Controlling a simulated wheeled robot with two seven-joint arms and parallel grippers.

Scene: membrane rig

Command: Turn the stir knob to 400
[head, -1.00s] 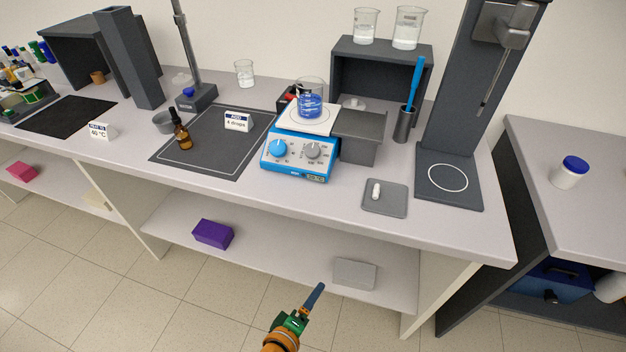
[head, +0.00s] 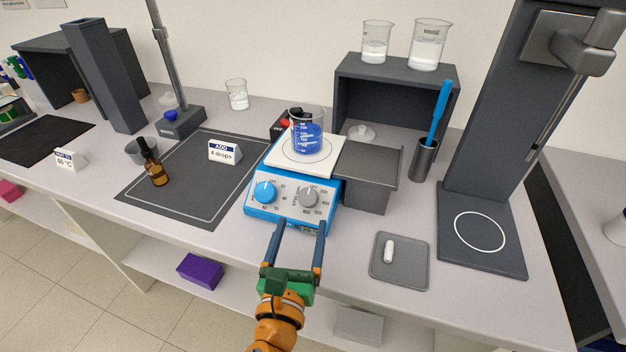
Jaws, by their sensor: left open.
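The blue and white hotplate stirrer (head: 291,201) stands near the bench's front edge. Its front panel has a blue knob (head: 265,192) on the left and a grey knob (head: 309,197) on the right, each ringed by a printed scale. The grey knob's scale shows numbers in the hundreds, too small to read surely; its label is unclear. A beaker of blue liquid (head: 307,136) stands on the white top plate. My left gripper (head: 300,228) is open and empty, its two fingers pointing at the lower front of the stirrer, below the knobs. My right gripper is not in view.
A grey box (head: 366,182) stands close on the stirrer's right. A small tray (head: 385,276) with a white stir bar (head: 389,251) lies at the front right. A dark mat (head: 200,190) with a dropper bottle (head: 154,165) lies on the left.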

